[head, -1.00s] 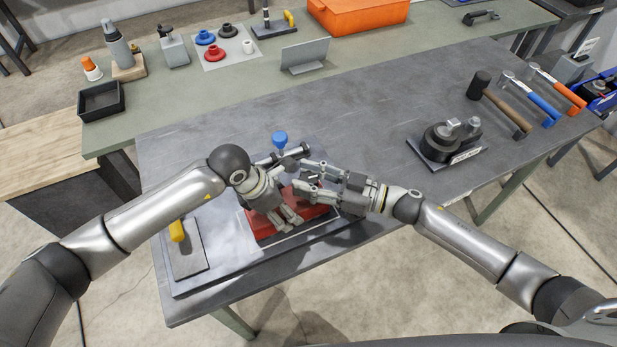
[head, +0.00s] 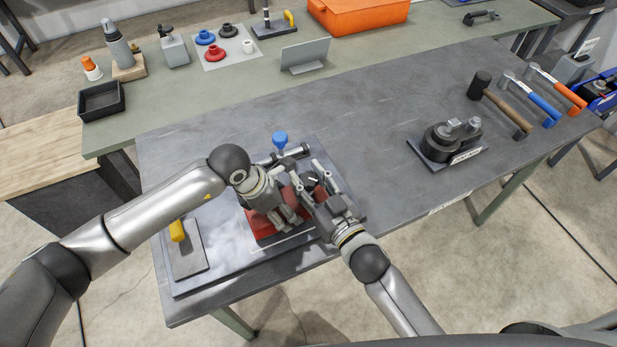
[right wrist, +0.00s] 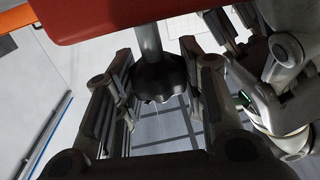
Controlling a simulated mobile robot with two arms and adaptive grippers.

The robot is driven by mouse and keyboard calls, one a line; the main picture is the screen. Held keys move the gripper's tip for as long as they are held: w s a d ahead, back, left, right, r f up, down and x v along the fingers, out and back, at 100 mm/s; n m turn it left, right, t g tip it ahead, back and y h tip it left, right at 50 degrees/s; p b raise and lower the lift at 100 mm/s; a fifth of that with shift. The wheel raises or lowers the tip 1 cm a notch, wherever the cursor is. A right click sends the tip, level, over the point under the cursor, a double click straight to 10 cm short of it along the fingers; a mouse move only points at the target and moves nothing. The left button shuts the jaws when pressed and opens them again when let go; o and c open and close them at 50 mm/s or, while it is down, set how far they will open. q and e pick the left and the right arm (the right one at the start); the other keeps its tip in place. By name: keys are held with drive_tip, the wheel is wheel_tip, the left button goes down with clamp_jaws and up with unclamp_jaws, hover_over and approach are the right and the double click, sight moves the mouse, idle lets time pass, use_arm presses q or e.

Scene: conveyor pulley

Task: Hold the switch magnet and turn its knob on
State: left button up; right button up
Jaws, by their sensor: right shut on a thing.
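The switch magnet (head: 262,228) is a red block on the near left of the grey table, partly hidden by my grippers. In the right wrist view its red body (right wrist: 120,18) fills the top, with a metal shaft leading to a dark lobed knob (right wrist: 160,78). My right gripper (head: 312,183) is at the block's right side, its fingers on either side of the knob and shut on it; it also shows in the right wrist view (right wrist: 163,88). My left gripper (head: 285,217) reaches down over the red block; its grip on the block is unclear.
A blue-knobbed part (head: 280,140) stands just behind the magnet. A plate with a yellow handle (head: 178,231) lies to its left. A black fixture (head: 450,145) and hammers (head: 500,105) are at the right. The table's middle is clear.

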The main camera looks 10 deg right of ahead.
drive_tip(key=shift+a+r+m+t+h, duration=0.15)
drive_tip(key=shift+m+t+h, duration=0.1)
drive_tip(key=shift+m+h, duration=0.25)
drive_tip(key=shift+d+r+m+t+h, duration=0.1)
drive_tip(key=shift+m+t+h, duration=0.2)
drive_tip(key=shift+h, duration=0.4)
drive_tip(key=shift+m+h, duration=0.3)
drive_tip(key=shift+h, duration=0.2)
drive_tip(key=o, duration=1)
drive_tip(key=shift+f, duration=0.15)
drive_tip(key=shift+s+d+f, duration=0.15)
drive_tip(key=shift+s+d, duration=0.05)
drive_tip(key=shift+s, duration=0.35)
drive_tip(key=v, duration=1.1)
